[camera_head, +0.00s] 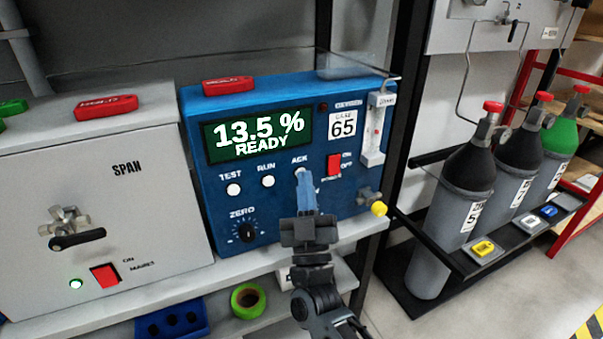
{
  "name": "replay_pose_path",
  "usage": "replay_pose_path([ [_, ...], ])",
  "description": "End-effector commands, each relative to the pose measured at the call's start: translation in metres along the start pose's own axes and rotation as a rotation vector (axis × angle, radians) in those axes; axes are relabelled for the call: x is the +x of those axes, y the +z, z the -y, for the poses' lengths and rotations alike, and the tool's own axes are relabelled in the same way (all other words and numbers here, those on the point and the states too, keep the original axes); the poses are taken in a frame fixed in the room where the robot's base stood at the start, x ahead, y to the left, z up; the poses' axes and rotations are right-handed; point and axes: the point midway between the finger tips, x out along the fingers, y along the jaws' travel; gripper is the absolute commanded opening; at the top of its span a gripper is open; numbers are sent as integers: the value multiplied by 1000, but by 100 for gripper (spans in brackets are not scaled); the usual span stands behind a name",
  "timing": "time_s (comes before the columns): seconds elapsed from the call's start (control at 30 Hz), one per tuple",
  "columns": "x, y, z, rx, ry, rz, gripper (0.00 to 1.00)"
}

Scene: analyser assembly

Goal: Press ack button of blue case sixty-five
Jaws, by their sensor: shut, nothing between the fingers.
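The blue case (220,120) stands on a shelf and bears a white label with 65 (342,126). Its green display (258,134) reads 13.5 % READY. Below are white TEST (234,189) and RUN (268,181) buttons. The ACK lettering (300,160) shows to their right. My gripper (302,176) is shut and empty, with its tips right at the spot under ACK. The tips hide most of the ACK button, and I cannot tell whether they touch it.
A red power switch (334,165), a flow tube (376,130) and a yellow knob (379,209) lie right of my gripper. The black ZERO knob (247,232) is lower left. A grey SPAN case (150,215) stands left. Gas cylinders (462,195) stand at right.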

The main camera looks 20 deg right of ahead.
Motion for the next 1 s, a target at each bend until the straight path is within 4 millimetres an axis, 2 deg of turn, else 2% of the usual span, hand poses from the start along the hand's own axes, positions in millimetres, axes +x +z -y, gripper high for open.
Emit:
replay_pose_path([
  [0.3, -10, -8, -7, 0, 0, 0, 0],
  [0.67, -12, -9, -9, 0, 0, 0, 0],
  [1.0, -32, -24, -24, -1, -1, 2, 0],
])
